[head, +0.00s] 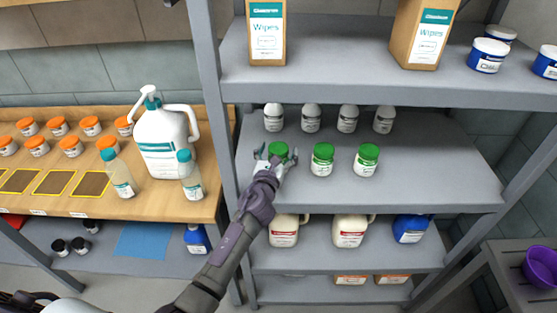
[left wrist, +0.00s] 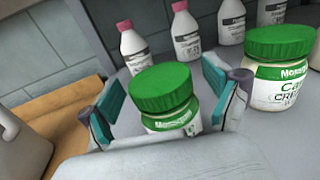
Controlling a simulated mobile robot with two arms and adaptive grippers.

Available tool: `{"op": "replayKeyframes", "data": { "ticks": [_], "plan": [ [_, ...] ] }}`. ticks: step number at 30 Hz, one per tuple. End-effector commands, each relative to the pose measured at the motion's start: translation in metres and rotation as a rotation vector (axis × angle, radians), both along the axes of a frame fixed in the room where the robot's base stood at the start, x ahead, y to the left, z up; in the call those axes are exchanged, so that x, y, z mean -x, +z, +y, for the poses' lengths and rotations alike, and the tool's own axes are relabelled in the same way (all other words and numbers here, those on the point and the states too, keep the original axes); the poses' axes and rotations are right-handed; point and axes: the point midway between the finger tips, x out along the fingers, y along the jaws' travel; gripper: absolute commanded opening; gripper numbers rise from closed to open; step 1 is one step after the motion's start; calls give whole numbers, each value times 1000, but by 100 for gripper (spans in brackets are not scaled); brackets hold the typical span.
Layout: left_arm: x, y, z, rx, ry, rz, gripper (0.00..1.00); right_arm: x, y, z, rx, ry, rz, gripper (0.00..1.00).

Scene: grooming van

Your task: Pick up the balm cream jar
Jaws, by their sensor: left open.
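Three white jars with green lids stand in a row on the middle grey shelf. The leftmost jar (head: 278,149) is partly hidden by my left gripper (head: 276,157). In the left wrist view this jar (left wrist: 167,97) stands upright between the open teal-padded fingers of the left gripper (left wrist: 174,104), with its lower part hidden. The middle jar (head: 322,160) and right jar (head: 367,160) stand apart to its right. A neighbouring jar (left wrist: 277,70) shows "CREAM" on its label in the left wrist view. My right gripper is not in view.
The shelf post (head: 212,95) is close on the left. The shelf above (head: 340,85) overhangs. The shelf's front right (head: 450,185) is clear. A wooden counter (head: 150,207) holds jars and bottles.

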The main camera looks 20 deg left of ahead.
Motion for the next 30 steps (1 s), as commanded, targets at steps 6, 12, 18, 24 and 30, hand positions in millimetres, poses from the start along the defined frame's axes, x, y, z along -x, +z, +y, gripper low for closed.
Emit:
{"op": "replayKeyframes", "data": {
  "ticks": [6, 12, 18, 24, 30],
  "plan": [
    [-3, 0, 0, -1, -1, 0, 89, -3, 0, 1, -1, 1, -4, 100],
    [-3, 0, 0, -1, -1, 0, 64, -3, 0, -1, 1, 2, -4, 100],
    [-3, 0, 0, -1, -1, 1, 31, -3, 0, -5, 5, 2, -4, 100],
    [-3, 0, 0, -1, -1, -1, 14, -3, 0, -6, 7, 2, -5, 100],
    [-3, 3, 0, -1, -1, -1, 14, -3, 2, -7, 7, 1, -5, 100]
  ]
}}
